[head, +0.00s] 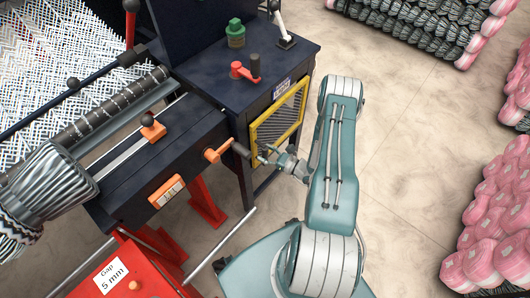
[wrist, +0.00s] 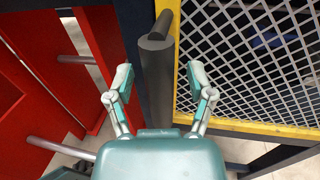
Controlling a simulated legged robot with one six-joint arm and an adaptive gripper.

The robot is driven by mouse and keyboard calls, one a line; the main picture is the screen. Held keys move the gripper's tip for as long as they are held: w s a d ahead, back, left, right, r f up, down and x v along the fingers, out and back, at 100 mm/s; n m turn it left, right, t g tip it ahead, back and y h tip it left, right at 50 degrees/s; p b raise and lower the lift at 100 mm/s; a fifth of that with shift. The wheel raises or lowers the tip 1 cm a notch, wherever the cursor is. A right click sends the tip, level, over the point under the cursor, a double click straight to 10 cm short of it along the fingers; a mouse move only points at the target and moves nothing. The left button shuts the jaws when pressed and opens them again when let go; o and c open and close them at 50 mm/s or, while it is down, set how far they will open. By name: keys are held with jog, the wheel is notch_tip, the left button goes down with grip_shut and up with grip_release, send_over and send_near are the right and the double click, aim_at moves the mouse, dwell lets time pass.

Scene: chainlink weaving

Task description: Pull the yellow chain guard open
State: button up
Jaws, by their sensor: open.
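The yellow chain guard (head: 253,132) is a yellow frame around grey mesh on the side of the dark machine cabinet. It looks closed. In the wrist view its frame (wrist: 183,100) and mesh fill the right side. My gripper (head: 266,154) is at the guard's lower left part. In the wrist view my gripper (wrist: 160,75) is open, one finger on each side of a dark grey bar (wrist: 157,95) at the guard's left edge. Neither finger visibly touches the bar. I cannot tell how the bar is fixed to the guard.
A red box (head: 140,262) and grey rods (head: 222,245) are at lower left. Pink and dark rolls (head: 490,235) lie at right. The floor (head: 410,130) between is clear.

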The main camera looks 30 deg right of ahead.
jog(key=shift+w+a, duration=0.1)
jog(key=shift+w, duration=0.05)
grip_shut()
